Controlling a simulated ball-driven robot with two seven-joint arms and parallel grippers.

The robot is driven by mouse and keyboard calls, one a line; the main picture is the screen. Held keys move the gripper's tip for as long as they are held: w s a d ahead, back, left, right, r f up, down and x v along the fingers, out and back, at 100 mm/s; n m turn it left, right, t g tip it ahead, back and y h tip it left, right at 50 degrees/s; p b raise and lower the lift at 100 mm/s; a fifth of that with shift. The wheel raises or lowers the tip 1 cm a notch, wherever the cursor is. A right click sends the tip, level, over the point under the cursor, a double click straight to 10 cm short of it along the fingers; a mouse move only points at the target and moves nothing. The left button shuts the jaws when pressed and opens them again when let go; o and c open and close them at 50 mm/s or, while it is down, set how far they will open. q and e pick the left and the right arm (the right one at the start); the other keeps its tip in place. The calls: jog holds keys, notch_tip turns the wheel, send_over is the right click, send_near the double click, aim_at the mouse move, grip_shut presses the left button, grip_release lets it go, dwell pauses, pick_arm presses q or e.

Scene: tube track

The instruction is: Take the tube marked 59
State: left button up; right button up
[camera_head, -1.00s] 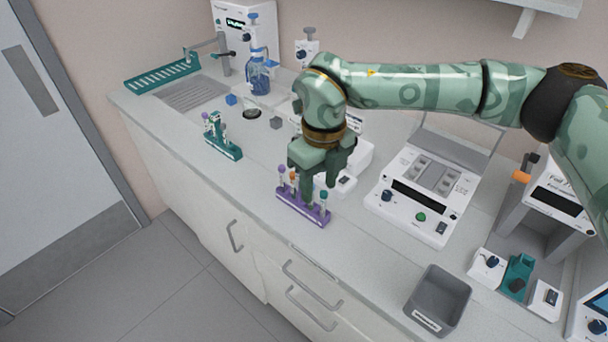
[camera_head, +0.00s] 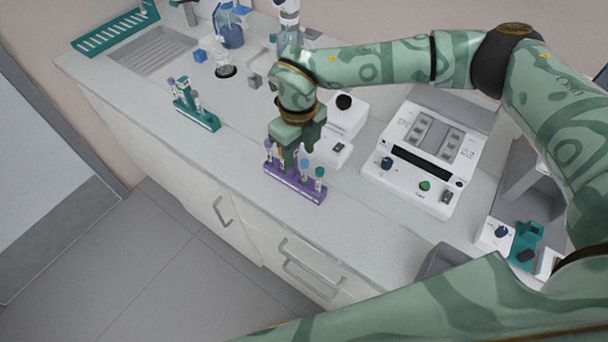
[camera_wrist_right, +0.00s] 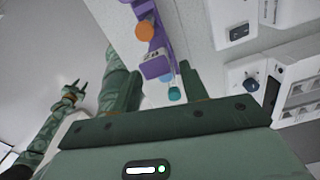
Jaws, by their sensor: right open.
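A purple rack (camera_head: 290,190) holds a row of tubes near the counter's front edge. A blue-capped tube (camera_head: 304,165) and a teal-capped tube (camera_head: 320,174) stand at its right end; a purple-capped tube (camera_head: 268,146) stands at its left end. My right gripper (camera_head: 294,158) is open and points down over the rack, partly hiding its middle. The right wrist view shows the rack (camera_wrist_right: 168,25), an orange cap (camera_wrist_right: 144,31) and a purple cap or tag with a small marking (camera_wrist_right: 156,66); I cannot read 59 for certain. My left gripper (camera_wrist_right: 70,95) shows small there.
A teal rack (camera_head: 198,118) with tubes stands to the left. White devices (camera_head: 425,155) stand behind and to the right. A grey bin (camera_head: 440,262) is partly hidden by a green arm link of mine across the foreground. Counter between the racks is clear.

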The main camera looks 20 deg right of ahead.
aim_at(304, 161)
jog(key=f, duration=0.3)
jog(key=d+f, duration=0.1)
jog(key=f, duration=0.1)
jog(key=shift+s+f, duration=0.3)
jog(key=shift+s, duration=0.05)
jog(key=c, duration=0.9)
